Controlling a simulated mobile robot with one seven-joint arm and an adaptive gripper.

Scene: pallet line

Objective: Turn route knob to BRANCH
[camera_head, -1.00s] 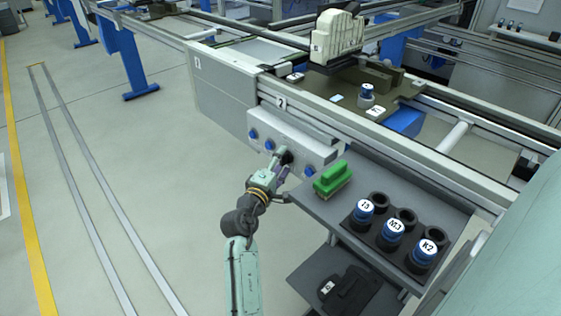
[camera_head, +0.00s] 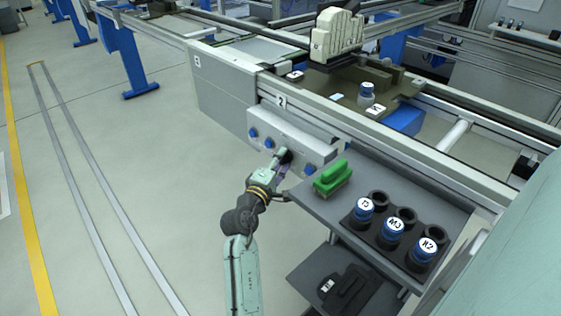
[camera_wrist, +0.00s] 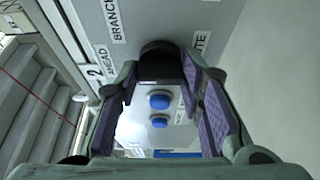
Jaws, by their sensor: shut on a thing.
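The route knob (camera_wrist: 158,47) is a dark round knob on the grey control panel (camera_head: 262,121). In the wrist view it sits between the two fingertips of my gripper (camera_wrist: 160,70), which is shut on it. The BRANCH label (camera_wrist: 115,20) is at the upper left of the knob and the AHEAD label (camera_wrist: 107,65) is to its left. A partly covered label (camera_wrist: 202,43) ending in "TE" is at the right. In the head view my gripper (camera_head: 284,160) is at the panel front and largely hides the knob. Its pointer direction cannot be made out.
Blue buttons (camera_wrist: 159,101) are beside the knob on the panel. The floor left of the arm is clear.

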